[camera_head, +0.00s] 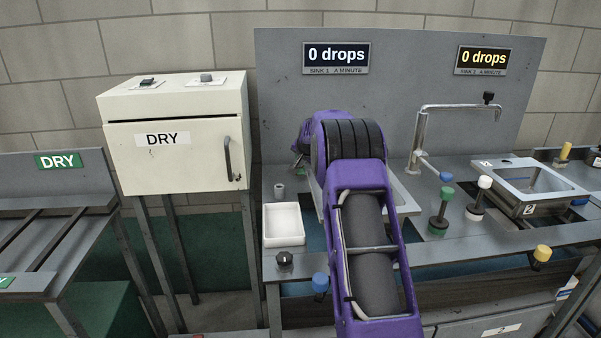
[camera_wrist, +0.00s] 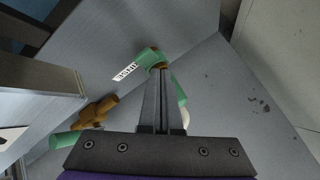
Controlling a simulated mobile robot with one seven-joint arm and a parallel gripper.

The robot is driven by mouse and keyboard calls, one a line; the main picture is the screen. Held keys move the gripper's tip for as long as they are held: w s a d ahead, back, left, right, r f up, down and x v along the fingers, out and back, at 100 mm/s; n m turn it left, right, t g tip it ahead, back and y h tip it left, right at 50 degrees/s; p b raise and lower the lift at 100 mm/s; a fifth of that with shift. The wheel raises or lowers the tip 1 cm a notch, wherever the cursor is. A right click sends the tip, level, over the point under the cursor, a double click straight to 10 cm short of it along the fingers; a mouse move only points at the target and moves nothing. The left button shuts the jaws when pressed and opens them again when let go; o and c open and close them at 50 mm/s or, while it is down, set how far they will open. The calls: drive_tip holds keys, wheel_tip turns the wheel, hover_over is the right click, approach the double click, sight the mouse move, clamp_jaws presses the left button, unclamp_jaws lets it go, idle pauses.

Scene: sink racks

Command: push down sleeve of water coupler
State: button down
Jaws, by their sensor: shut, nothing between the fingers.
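In the wrist view my gripper (camera_wrist: 160,75) is shut and empty. Its fingertips are at a small brass-coloured fitting (camera_wrist: 154,57), which looks like the water coupler's sleeve. I cannot tell whether they touch it. A green elbow-shaped piece (camera_wrist: 145,60) joins the fitting. More green pipe and a pale round part show beside the fingers, partly hidden by them. In the head view my arm hides most of the gripper and the coupler, at the back left of the sink bench.
In the wrist view a brass valve (camera_wrist: 95,112) with green pipe lies left of the fingers, and a white label (camera_wrist: 125,73) is on the panel. In the head view a white tray (camera_head: 284,243), faucet (camera_head: 419,145) and coloured knobs are on the bench. A dryer cabinet (camera_head: 175,150) stands left.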

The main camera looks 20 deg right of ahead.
drive_tip(key=shift+f, duration=0.4)
